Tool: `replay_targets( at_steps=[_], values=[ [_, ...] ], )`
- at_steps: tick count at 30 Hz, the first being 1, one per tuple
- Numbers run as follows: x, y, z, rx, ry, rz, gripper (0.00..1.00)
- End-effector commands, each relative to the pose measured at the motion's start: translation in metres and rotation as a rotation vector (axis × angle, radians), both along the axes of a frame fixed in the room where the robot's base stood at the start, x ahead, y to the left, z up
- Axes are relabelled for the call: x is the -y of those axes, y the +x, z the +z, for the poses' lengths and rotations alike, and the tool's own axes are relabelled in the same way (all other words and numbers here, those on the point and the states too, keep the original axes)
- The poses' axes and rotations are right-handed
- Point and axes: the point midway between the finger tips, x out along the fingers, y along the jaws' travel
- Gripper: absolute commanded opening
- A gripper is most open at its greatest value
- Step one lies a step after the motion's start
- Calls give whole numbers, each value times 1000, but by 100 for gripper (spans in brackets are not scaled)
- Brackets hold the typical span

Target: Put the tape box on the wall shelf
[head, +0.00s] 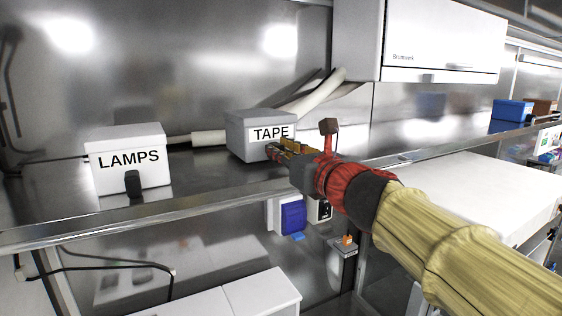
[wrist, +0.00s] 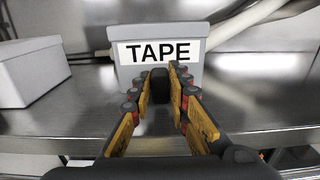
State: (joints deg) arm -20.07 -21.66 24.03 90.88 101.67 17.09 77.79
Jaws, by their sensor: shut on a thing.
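The tape box (head: 248,138) is a light grey lidded box with a white TAPE label. It appears to stand on the long metal wall shelf (head: 215,185), upright, to the right of the lamps box. In the wrist view the tape box (wrist: 198,67) is straight ahead, its label facing me. My gripper (head: 277,152) is at the front of the tape box, below the label. In the wrist view my gripper (wrist: 160,84) is shut on the box's dark front handle, between its fingertips. The fingers hide the lower front of the box.
The grey lamps box (head: 128,170) stands left on the same shelf, with a gap between. A pale pipe (head: 208,138) runs behind. A white wall cabinet (head: 440,40) hangs above right. The shelf's front edge (head: 150,214) passes below my gripper. A blue box (head: 512,110) is far right.

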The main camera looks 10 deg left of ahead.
Motion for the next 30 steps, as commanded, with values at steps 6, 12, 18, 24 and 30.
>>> replay_targets(
  at_steps=[6,12,18,24,30],
  values=[
    [1,-2,-7,6,3,0,0],
    [1,-1,-8,5,3,0,0],
    [0,-1,-12,2,2,0,23],
    [0,-1,-12,2,2,0,34],
    [0,-1,-12,2,1,0,36]
  ],
)
